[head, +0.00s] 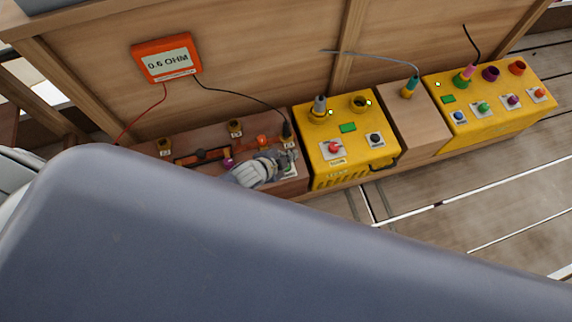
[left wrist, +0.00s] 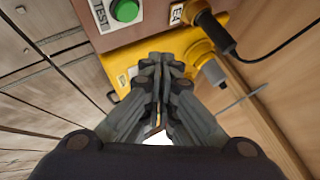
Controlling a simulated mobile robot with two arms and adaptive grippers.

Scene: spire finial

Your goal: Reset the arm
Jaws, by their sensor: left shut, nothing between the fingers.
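My left gripper (head: 281,161) is at the right end of the brown test board (head: 212,148), close to the yellow box with a red button (head: 350,170). In the left wrist view the fingers (left wrist: 163,62) are together with nothing between them. They overlap the yellow box (left wrist: 190,44) in the picture; I cannot tell whether they touch it. A green TEST button (left wrist: 125,10) lies beyond the fingertips, apart from them. My right gripper is not in view. My own grey-blue arm link hides the lower part of the head view.
An orange meter (head: 166,60) reading 0.6 OHM is on the wooden back panel, with red and black leads. A wooden block (head: 415,125) bearing a teal plug and a second yellow box (head: 490,97) stand to the right. Plank floor (head: 460,200) in front is clear.

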